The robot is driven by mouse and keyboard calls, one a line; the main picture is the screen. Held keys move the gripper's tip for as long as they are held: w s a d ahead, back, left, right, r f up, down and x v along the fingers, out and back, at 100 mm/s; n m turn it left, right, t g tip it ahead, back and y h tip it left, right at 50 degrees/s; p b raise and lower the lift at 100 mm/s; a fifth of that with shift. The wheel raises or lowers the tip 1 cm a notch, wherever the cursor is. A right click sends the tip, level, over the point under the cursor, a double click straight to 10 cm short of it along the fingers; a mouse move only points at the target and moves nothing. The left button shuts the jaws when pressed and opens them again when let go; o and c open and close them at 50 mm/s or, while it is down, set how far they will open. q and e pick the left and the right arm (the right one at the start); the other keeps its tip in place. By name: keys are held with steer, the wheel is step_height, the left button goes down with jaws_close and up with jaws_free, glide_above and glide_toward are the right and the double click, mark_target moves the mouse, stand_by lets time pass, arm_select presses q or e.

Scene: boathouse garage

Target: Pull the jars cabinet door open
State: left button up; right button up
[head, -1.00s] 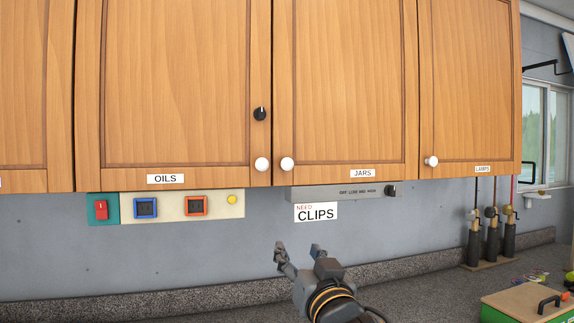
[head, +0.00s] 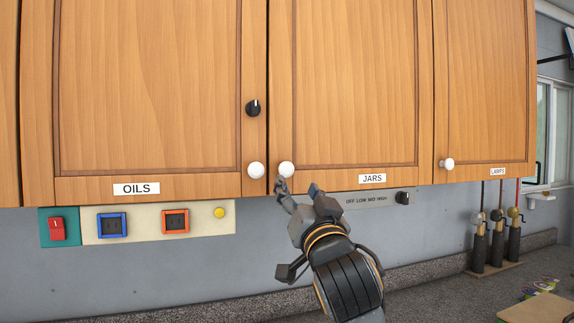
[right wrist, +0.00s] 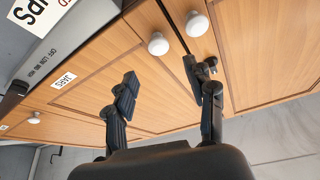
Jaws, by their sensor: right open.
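The jars cabinet door (head: 345,90) is a wood panel, shut flush with its neighbours, with a white JARS label (head: 372,178) at its lower edge. Its round white knob (head: 286,169) is at the lower left corner; in the right wrist view the knob (right wrist: 158,44) stands beyond the fingers. My right gripper (head: 298,188) is open and empty, just below the knob in the head view. In the right wrist view its two fingers (right wrist: 167,88) are spread apart, with nothing between them. I cannot tell whether a fingertip touches the door. My left gripper is not in view.
The oils door (head: 150,80) has a white knob (head: 256,170) close left of the jars knob, with a black dial (head: 253,108) above. A grey control strip (head: 350,202) runs under the cabinet. The lamps door (head: 485,80) is at right.

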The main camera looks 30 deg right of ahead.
mark_target(288, 170)
steer(key=p+x, duration=0.1)
steer(key=x, duration=0.3)
steer(key=shift+w+r, duration=0.1)
steer(key=shift+w, duration=0.05)
steer(key=p+x, duration=0.1)
steer(key=x, duration=0.3)
steer(key=shift+w+d, duration=0.1)
steer(key=shift+w+d+p, duration=0.1)
steer(key=shift+w+p, duration=0.25)
steer(key=shift+w, duration=0.15)
steer(key=shift+c, duration=0.9)
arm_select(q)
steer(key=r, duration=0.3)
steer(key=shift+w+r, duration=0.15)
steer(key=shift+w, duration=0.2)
arm_select(e)
jaws_close()
